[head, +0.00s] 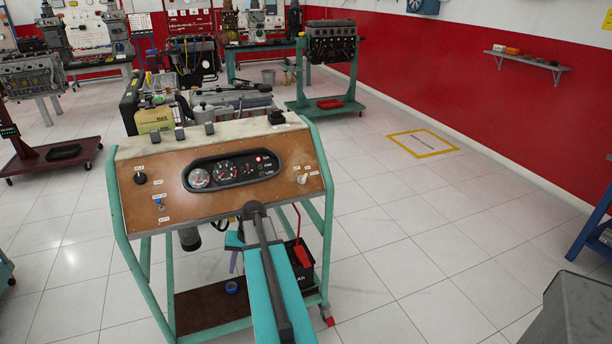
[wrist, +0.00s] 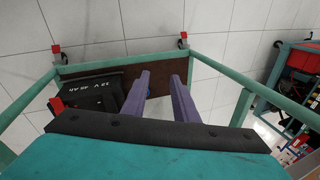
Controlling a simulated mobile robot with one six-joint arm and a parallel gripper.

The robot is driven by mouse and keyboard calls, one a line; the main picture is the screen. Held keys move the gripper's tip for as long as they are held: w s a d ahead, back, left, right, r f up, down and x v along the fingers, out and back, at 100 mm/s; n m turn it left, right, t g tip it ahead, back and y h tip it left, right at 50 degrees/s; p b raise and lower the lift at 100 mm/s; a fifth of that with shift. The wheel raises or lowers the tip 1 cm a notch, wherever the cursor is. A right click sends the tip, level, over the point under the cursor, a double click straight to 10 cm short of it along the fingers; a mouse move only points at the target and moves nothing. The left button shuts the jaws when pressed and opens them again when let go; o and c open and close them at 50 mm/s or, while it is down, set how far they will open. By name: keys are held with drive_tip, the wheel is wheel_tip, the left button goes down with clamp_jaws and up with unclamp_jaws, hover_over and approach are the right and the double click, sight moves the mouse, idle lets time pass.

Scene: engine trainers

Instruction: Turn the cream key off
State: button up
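The cream key (head: 302,178) sits at the right end of the brown instrument panel (head: 225,205), among small white labels. It is small here, and its exact angle is hard to read. My arm reaches up in front of the panel's lower edge. In the wrist view my gripper (wrist: 160,76) shows two purple fingers, apart with nothing between them. They point down past the trainer's frame toward its lower shelf. The gripper is below and left of the key, not touching it. The key does not show in the wrist view.
The panel holds a gauge cluster (head: 236,170) with a red light lit, a black knob (head: 140,178) and a blue switch (head: 159,203). A black battery (wrist: 88,97) stands low in the green frame (head: 118,215). Open tiled floor lies to the right.

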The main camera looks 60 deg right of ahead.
drive_tip(key=s+d+r+m+t+h+p, duration=0.15)
drive_tip(key=s+d+r, duration=0.25)
drive_tip(key=d+r, duration=1.25)
drive_tip(key=m+t+h, duration=0.3)
approach(306, 175)
drive_tip(key=d+v, duration=0.1)
drive_tip(key=v, duration=0.2)
drive_tip(key=shift+a+r+g+p, duration=0.25)
drive_tip(key=shift+a+p, duration=0.05)
drive_tip(key=shift+w+f, duration=0.1)
drive_tip(key=shift+a+p+x, duration=0.1)
drive_tip(key=shift+p+x, duration=0.6)
drive_tip(key=shift+x, duration=2.7)
drive_tip(key=shift+a+p+x, duration=0.15)
drive_tip(key=shift+p+x, duration=0.5)
drive_tip(key=shift+x, duration=2.8)
clamp_jaws()
